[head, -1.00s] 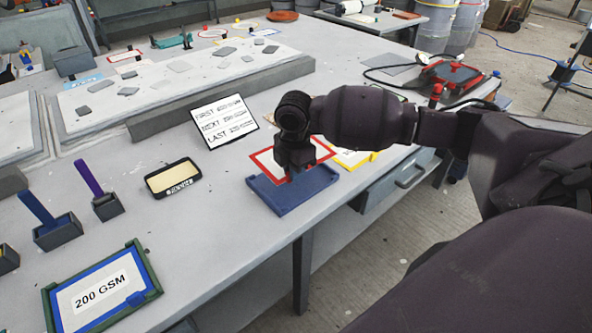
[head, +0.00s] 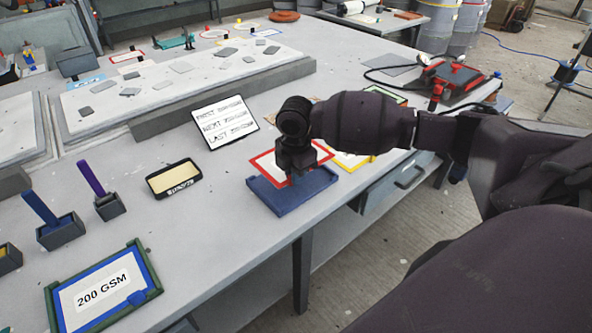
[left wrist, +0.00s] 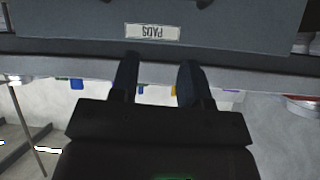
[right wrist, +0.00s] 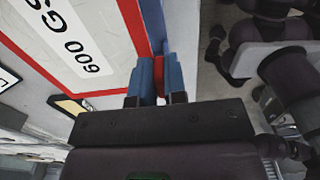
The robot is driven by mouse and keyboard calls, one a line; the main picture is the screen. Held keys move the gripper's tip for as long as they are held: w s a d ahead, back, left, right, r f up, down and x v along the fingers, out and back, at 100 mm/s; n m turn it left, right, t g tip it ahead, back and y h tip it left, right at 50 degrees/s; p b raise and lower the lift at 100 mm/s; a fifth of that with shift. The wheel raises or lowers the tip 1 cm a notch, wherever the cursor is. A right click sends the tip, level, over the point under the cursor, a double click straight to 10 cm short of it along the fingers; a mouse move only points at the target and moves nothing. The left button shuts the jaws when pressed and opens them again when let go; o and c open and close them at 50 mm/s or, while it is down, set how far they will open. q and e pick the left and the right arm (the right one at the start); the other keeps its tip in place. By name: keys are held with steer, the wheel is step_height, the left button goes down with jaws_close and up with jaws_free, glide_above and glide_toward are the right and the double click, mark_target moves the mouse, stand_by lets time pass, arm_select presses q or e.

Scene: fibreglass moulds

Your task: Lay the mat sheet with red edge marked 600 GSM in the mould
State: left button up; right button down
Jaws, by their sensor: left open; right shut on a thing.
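The mat sheet with red edge (head: 265,163) is over the blue tray (head: 290,202) in the head view. In the right wrist view it fills the upper left, and its 600 GSM label (right wrist: 80,45) is readable. My right gripper (right wrist: 159,78) is shut on the sheet's red edge; in the head view, this gripper (head: 288,175) hides part of the sheet. I cannot tell whether the sheet touches the tray, or which piece is the mould. My left gripper (left wrist: 157,75) is open and empty, facing a grey front labelled PADS (left wrist: 152,32).
A blue-edged 200 GSM sheet (head: 102,288) lies in a green frame (head: 151,270) at front left. A small black tray (head: 173,180), a text card (head: 223,122) and a yellow-edged sheet (head: 352,161) are nearby.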

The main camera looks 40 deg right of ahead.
mark_target(295, 204)
steer(key=shift+f, duration=1.6)
steer(key=shift+f+b, duration=0.65)
steer(key=shift+f, duration=0.8)
arm_select(q)
steer(key=shift+s+f, duration=0.25)
steer(key=shift+f, duration=0.35)
steer(key=shift+s+f, duration=0.25)
steer(key=shift+f, duration=0.35)
steer(key=shift+w+r, duration=0.1)
steer(key=shift+w+r, duration=0.25)
steer(key=shift+r, duration=0.15)
arm_select(e)
steer(key=shift+f, duration=0.2)
arm_select(q)
steer(key=shift+r+p, duration=0.25)
steer(key=shift+p, duration=0.2)
arm_select(e)
steer(key=shift+r, duration=0.1)
arm_select(q)
steer(key=shift+s, duration=0.2)
steer(key=shift+w+f, duration=0.1)
steer(key=shift+w, duration=0.15)
arm_select(e)
steer(key=shift+f, duration=0.85)
